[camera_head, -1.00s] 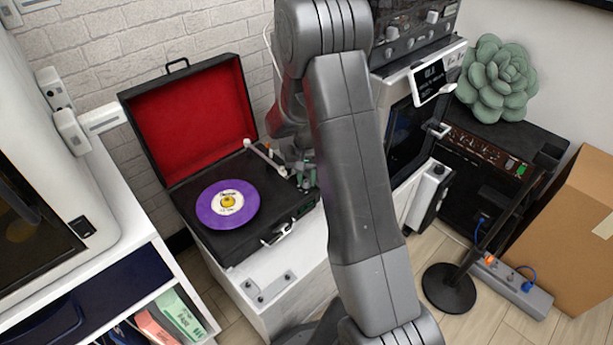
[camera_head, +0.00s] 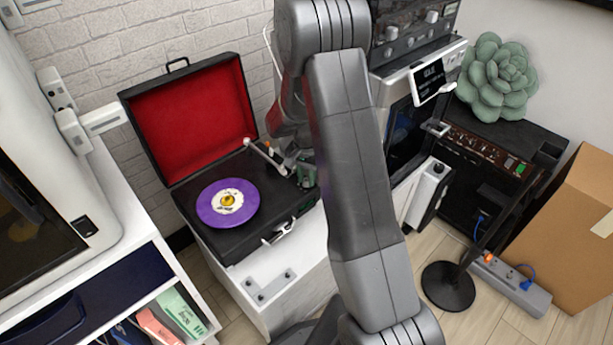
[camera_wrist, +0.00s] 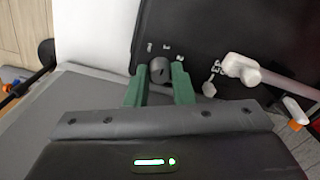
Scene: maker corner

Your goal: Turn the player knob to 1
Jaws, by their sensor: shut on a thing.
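The record player (camera_head: 180,195) stands open on a white cabinet, red-lined lid up, with a purple record (camera_head: 222,212) on its platter. The small dark round player knob (camera_wrist: 160,70) shows in the wrist view on the black deck. My gripper's green fingers (camera_wrist: 159,76) are shut on the knob, one on each side. In the head view my gripper (camera_head: 305,173) is at the deck's right side, where it and my arm hide the knob. I cannot tell which mark the knob points to.
The white tonearm (camera_wrist: 245,70) lies close to the right of my fingers, with a small white piece beside it. A white cabinet top (camera_head: 275,265) is partly clear in front of the player. An oven-like appliance (camera_head: 405,130) stands to the right.

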